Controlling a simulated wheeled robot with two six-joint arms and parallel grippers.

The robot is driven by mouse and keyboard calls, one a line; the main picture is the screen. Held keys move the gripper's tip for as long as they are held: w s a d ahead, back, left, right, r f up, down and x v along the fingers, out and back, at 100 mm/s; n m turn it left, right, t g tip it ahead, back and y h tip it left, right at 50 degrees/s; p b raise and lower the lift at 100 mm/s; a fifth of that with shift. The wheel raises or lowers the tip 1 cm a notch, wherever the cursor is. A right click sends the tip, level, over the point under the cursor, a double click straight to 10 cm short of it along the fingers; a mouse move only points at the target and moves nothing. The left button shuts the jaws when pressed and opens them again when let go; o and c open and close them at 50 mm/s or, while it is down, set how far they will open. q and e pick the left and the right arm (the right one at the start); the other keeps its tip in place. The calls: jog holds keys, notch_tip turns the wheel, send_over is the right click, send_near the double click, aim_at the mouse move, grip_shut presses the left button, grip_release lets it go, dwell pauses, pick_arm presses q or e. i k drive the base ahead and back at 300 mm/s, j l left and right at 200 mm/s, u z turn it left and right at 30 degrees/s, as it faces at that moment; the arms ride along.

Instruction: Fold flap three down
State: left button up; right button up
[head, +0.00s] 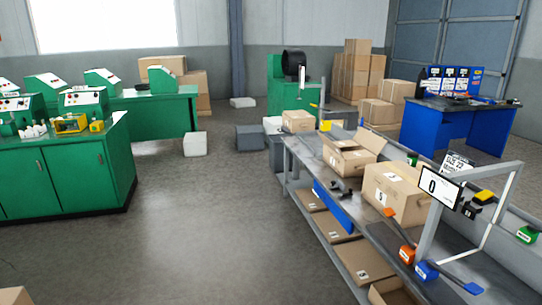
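An open cardboard box (349,163) stands on the long grey workbench (313,153) right of centre. At least one of its flaps (371,144) sticks up at the right, and its inside is partly visible. A larger cardboard box (392,192) with white labels stands nearer on the same bench. Its top looks closed. A number three on any flap cannot be read. Neither of my grippers shows in the head view.
Flat cardboard (365,262) lies on the lower shelf. Green cabinets (65,175) stand left. The floor (215,220) between is clear.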

aim_at(327, 141)
jog(key=i+z, duration=0.2)
jog(key=i, duration=0.35)
jog(key=i+z, duration=0.2)
jog(key=i, duration=0.35)
jog(key=i+j+z, duration=0.25)
jog(key=i, duration=0.3)
jog(key=i+j, duration=0.1)
jog(key=i, duration=0.35)
jog(key=i+j, duration=0.15)
jog(key=i, duration=0.3)
